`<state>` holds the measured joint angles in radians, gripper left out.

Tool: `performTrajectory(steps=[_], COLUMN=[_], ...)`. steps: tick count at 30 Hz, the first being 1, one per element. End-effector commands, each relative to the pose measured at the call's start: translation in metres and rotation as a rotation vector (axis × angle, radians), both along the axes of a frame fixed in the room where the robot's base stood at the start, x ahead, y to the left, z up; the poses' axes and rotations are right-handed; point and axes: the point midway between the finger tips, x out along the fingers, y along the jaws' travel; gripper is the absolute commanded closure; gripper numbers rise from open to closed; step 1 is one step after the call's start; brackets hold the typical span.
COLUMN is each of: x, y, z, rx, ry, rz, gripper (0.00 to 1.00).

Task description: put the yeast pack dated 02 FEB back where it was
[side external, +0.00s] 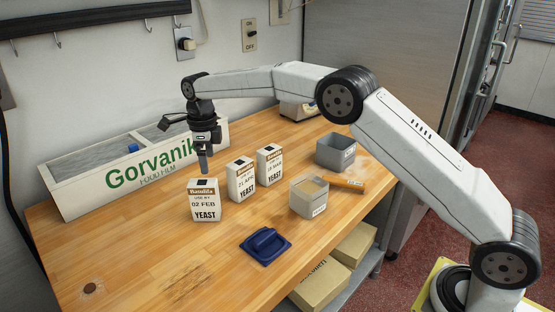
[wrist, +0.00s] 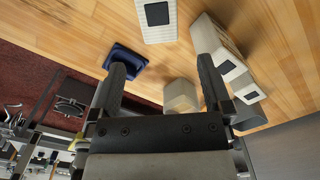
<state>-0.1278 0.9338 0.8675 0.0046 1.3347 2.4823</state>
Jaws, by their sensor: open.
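The yeast pack dated 02 FEB (side external: 205,205) stands upright on the wooden table, leftmost and nearest of three similar cream-and-brown packs. My gripper (side external: 204,166) is open and empty, pointing down just above or behind this pack's top; the exact gap is hard to tell. In the wrist view, my gripper (wrist: 163,68) shows spread fingers, with a pack (wrist: 158,32), apparently the 02 FEB one, beyond the tips and not between them. The 21 APR pack (side external: 241,183) and the pack that seems to read 18 MAR (side external: 269,168) stand to its right.
A long white food film box (side external: 100,190) lies along the wall at left. A labelled tub with tan contents (side external: 309,199), a grey tub (side external: 335,154) and an orange item (side external: 346,184) are at right. A blue handled tool (side external: 265,245) lies in front.

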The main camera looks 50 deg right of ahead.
Motion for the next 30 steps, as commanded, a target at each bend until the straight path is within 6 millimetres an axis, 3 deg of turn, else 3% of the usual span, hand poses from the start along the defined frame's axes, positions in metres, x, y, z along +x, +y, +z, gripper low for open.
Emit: performTrajectory(steps=[8,30], x=[0.0,-0.003], y=[0.0,-0.002], z=[0.019,0.019], rx=[-0.001,0.0], ry=[-0.001,-0.003], rz=[0.0,0.037], gripper=[0.0,0.0])
